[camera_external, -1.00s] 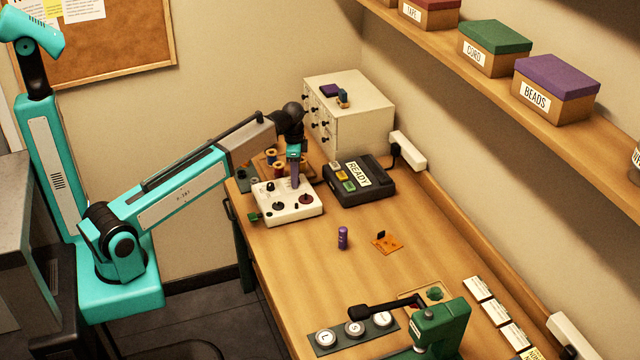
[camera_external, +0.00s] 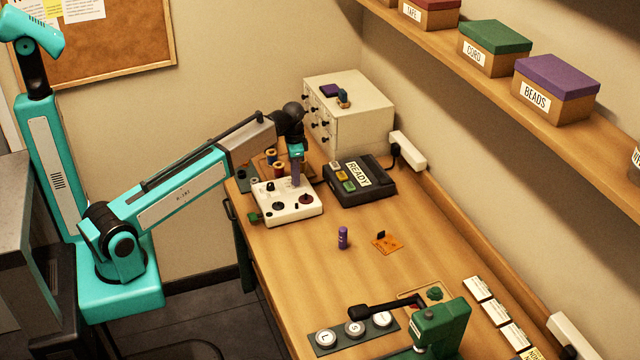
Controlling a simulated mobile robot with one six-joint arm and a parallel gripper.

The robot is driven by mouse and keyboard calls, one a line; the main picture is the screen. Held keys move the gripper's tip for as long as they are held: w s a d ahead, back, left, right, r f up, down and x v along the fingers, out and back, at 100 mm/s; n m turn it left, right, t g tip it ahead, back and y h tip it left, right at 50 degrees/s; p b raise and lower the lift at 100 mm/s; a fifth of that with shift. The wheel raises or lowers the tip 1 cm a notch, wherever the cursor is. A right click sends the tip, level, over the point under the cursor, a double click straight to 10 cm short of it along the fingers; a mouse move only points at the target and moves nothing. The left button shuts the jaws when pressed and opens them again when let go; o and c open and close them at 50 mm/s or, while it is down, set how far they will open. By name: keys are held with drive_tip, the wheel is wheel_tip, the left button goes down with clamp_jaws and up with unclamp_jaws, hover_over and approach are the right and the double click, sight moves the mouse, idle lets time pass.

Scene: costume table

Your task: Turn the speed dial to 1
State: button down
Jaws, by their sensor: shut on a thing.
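A white control box (camera_external: 292,214) stands near the far left end of the table. Its top carries a dark knob (camera_external: 278,206), a dark red knob (camera_external: 305,198) and a small black part at the back left. My gripper (camera_external: 296,184) points straight down over the back right part of this box. It is shut on a dial there, which its fingers hide. The dial's marks and pointer are too small or covered to read. A green part (camera_external: 254,217) sticks out at the box's left side.
A dark READY box (camera_external: 366,190) with coloured buttons stands just right of the control box. Thread spools (camera_external: 279,166) and a white drawer cabinet (camera_external: 352,120) are behind.

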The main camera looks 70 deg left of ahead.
drive_tip(key=n, duration=0.6)
drive_tip(key=shift+n, duration=0.3)
idle(0.4)
drive_tip(key=c, duration=1.5)
unclamp_jaws()
drive_tip(key=shift+r, duration=0.15)
drive_tip(key=shift+r+p, duration=4.4)
drive_tip(key=shift+r, duration=2.4)
